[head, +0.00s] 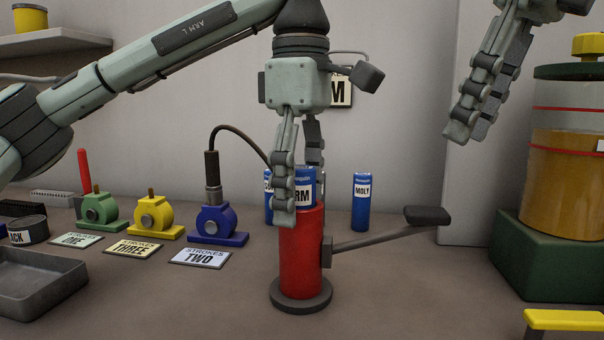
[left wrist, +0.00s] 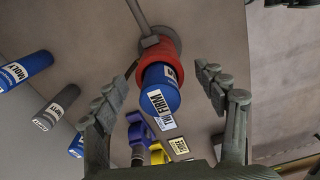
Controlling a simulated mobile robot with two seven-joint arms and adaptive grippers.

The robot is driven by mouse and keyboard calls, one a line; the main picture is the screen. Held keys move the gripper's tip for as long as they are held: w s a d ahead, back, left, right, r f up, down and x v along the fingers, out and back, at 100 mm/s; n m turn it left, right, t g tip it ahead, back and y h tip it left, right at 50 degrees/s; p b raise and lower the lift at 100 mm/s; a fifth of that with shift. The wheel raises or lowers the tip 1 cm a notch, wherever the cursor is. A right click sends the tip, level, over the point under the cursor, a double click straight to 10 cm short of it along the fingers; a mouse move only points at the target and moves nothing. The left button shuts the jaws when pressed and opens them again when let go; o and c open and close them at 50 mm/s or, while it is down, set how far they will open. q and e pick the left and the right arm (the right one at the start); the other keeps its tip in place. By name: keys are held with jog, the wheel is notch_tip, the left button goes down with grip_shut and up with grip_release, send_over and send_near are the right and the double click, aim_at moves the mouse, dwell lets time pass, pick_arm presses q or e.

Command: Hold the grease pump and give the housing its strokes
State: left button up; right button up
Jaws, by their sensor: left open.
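The red grease pump (head: 302,260) stands upright on its round dark base, with a lever (head: 385,233) reaching out to the right. A blue cartridge labelled FIRM (head: 304,187) sits in its top and also shows in the left wrist view (left wrist: 159,92). My left gripper (head: 298,200) is open, its fingers on either side of the cartridge and pump top. A dark hose runs from behind the pump to a coupler (head: 212,172) on the blue housing (head: 217,223). The green housing (head: 99,209) and yellow housing (head: 154,215) stand left of it. My right gripper (head: 462,135) hangs at upper right; its opening is unclear.
Stroke cards read ONE (head: 82,240), THREE (head: 134,249) and TWO (head: 201,257). A MOLY cartridge (head: 361,205) stands behind the pump. A grey tray (head: 40,280) lies at left; a green block (head: 550,255) with an amber container (head: 566,180) stands at right.

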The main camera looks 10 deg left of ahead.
aim_at(301, 233)
pick_arm(q)
jog(key=shift+f, duration=2.7)
jog(key=shift+c, duration=0.6)
